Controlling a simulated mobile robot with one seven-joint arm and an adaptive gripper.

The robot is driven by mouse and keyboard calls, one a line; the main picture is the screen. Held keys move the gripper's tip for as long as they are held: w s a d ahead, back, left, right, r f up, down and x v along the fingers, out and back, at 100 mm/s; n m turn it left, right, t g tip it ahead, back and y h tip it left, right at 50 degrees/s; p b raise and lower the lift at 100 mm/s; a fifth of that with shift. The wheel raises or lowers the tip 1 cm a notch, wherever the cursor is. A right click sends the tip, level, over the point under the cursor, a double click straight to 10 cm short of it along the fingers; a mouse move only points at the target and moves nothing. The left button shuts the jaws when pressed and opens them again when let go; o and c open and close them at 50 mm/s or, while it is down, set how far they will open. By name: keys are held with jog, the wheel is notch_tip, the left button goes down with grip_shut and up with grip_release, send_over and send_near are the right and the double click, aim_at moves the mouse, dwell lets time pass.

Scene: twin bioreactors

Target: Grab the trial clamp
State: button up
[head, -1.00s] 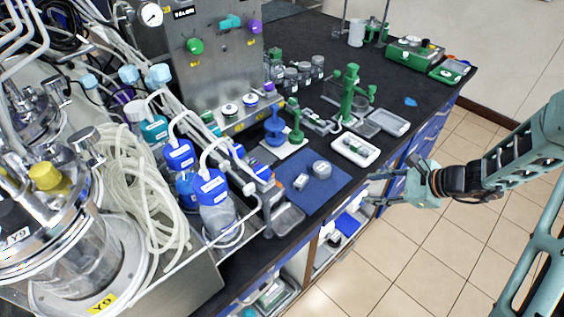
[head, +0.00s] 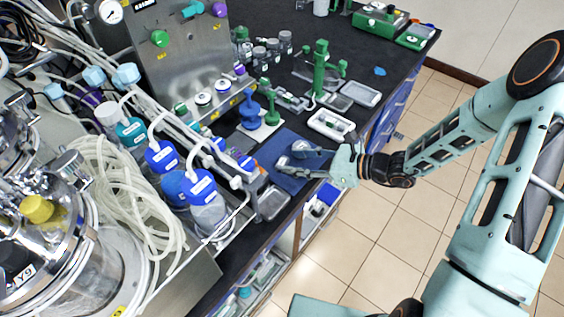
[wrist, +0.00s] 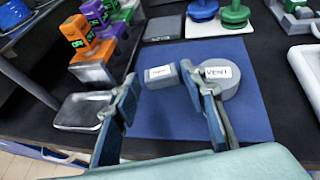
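A small grey block (wrist: 160,76) with a white label lies on the blue mat (wrist: 258,110) in the wrist view. Its label is too small to read, so I cannot be sure it is the trial clamp. A grey round piece labelled VENT (wrist: 233,86) lies just right of it. My gripper (wrist: 160,88) is open and empty, its fingers reaching over the mat. The block shows between the fingertips, and the right finger partly covers the round piece. In the head view, my gripper (head: 288,162) is over the mat and partly hides both pieces.
A metal tray (wrist: 78,112) and orange, purple and green blocks (wrist: 86,38) stand left of the mat. Blue and green stands (wrist: 203,10) are behind it. A white tray (head: 331,124) lies to the right. Bottles and tubing (head: 125,200) crowd the left in the head view.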

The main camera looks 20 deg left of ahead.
aim_at(280, 161)
jog(key=x, duration=0.4)
jog(key=shift+a+f+p, duration=0.25)
jog(key=shift+p, duration=0.1)
jog(key=c, duration=0.5)
jog(key=shift+r, duration=0.1)
